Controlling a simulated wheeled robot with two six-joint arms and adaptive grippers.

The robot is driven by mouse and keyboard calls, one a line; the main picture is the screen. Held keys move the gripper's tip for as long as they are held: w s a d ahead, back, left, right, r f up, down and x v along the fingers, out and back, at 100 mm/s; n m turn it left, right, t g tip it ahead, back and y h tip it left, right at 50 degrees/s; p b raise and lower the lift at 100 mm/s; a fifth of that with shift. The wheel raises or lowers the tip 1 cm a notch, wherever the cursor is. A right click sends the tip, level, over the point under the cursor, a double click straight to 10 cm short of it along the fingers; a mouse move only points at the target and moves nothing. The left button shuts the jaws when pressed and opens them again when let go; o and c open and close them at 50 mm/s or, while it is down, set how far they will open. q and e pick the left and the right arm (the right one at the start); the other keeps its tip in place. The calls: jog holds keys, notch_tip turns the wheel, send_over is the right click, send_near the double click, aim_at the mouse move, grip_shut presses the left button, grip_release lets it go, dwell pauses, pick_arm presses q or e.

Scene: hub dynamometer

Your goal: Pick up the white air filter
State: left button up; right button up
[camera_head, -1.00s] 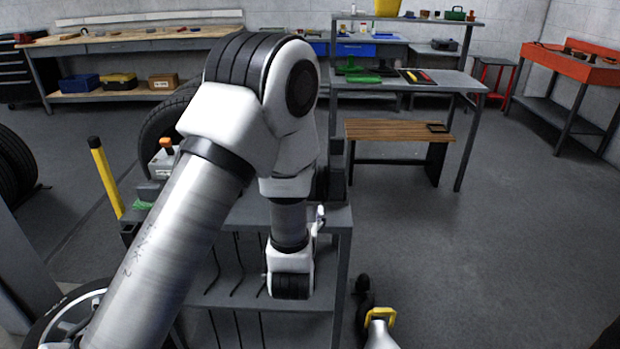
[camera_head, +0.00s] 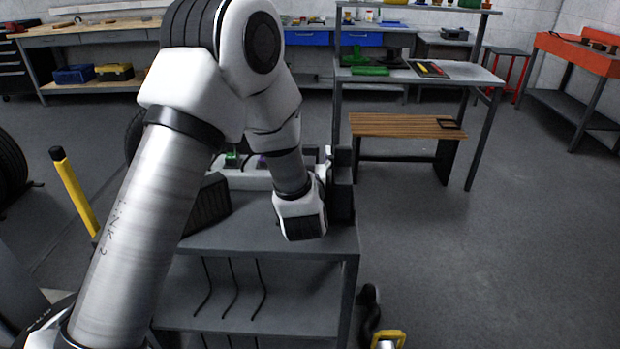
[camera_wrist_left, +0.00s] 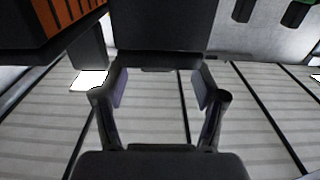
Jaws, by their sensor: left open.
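My left gripper (camera_wrist_left: 160,87) is open in the left wrist view, with a finger on each side and nothing seen between them. A pale grey ribbed surface (camera_wrist_left: 152,115) with dark gaps lies beyond the fingers. I cannot tell whether it is the white air filter. In the head view my left wrist is over the front right of the grey cart top (camera_head: 270,236) and hides the gripper fingers. A white tray-like thing (camera_head: 238,180) is partly hidden behind the arm. No white air filter can be made out for certain. My right gripper is not in view.
A dark ribbed block (camera_head: 208,205) stands on the cart left of my wrist. A dark upright part (camera_head: 342,187) is close on its right. An orange slatted thing (camera_wrist_left: 62,18) shows in the wrist view. A yellow post (camera_head: 73,190) stands left.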

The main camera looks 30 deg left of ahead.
aim_at(311, 145)
pick_arm(q)
jog(key=x, duration=0.3)
jog(key=shift+w+f, duration=0.15)
jog(key=shift+f, duration=0.05)
jog(key=shift+r, duration=0.1)
jog(key=shift+c, duration=1)
grip_shut()
